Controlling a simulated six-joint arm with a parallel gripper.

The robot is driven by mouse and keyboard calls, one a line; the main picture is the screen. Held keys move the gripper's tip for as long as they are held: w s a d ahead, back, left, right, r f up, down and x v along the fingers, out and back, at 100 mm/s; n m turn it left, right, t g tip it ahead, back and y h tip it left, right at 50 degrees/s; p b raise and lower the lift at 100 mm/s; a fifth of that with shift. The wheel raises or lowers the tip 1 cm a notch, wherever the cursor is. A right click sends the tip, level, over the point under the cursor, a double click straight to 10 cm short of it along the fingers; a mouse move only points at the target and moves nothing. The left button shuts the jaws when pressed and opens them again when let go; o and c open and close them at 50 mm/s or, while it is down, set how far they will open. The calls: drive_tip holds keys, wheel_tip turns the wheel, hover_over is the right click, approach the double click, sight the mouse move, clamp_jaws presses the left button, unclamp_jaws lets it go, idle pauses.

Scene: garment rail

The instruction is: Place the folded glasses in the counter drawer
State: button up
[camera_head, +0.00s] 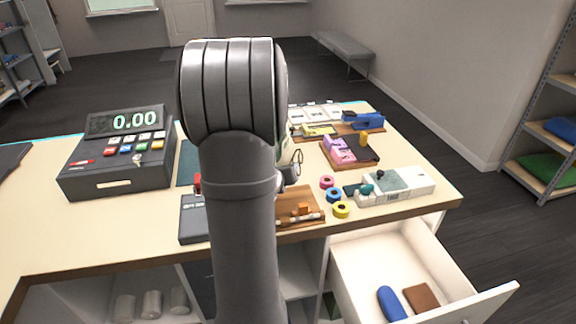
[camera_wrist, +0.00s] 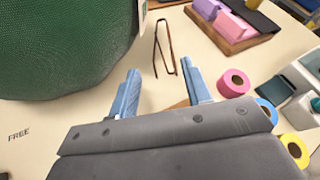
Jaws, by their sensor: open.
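The folded glasses (camera_wrist: 171,50) show in the wrist view as a thin dark-brown frame on the pale counter. They lie just ahead of my gripper (camera_wrist: 160,70), between the lines of its two blue fingers. The fingers are spread apart with nothing between them; my gripper is open. The counter drawer (camera_head: 360,265) is pulled open at the lower right of the head view. A blue oblong case (camera_head: 391,303) and a brown wallet-like item (camera_head: 421,298) lie in it.
A large green rounded object (camera_wrist: 60,45) stands close left of the fingers. Tape rolls (camera_wrist: 234,82) lie to the right. A wooden tray with pink and purple items (camera_head: 343,151) is farther back. A cash register (camera_head: 118,155) stands left on the counter (camera_head: 40,220).

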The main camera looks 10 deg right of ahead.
drive_tip(key=shift+o, duration=0.2)
drive_tip(key=shift+v, duration=1.1)
drive_tip(key=v, duration=0.4)
drive_tip(key=shift+a+r, duration=0.1)
drive_tip(key=shift+a, duration=0.05)
approach(293, 161)
drive_tip(key=x, duration=0.4)
drive_tip(key=shift+w+r, duration=0.1)
drive_tip(key=shift+w, duration=0.15)
drive_tip(key=shift+x, duration=2.5)
drive_tip(key=shift+s, duration=0.15)
drive_tip(key=c, duration=0.8)
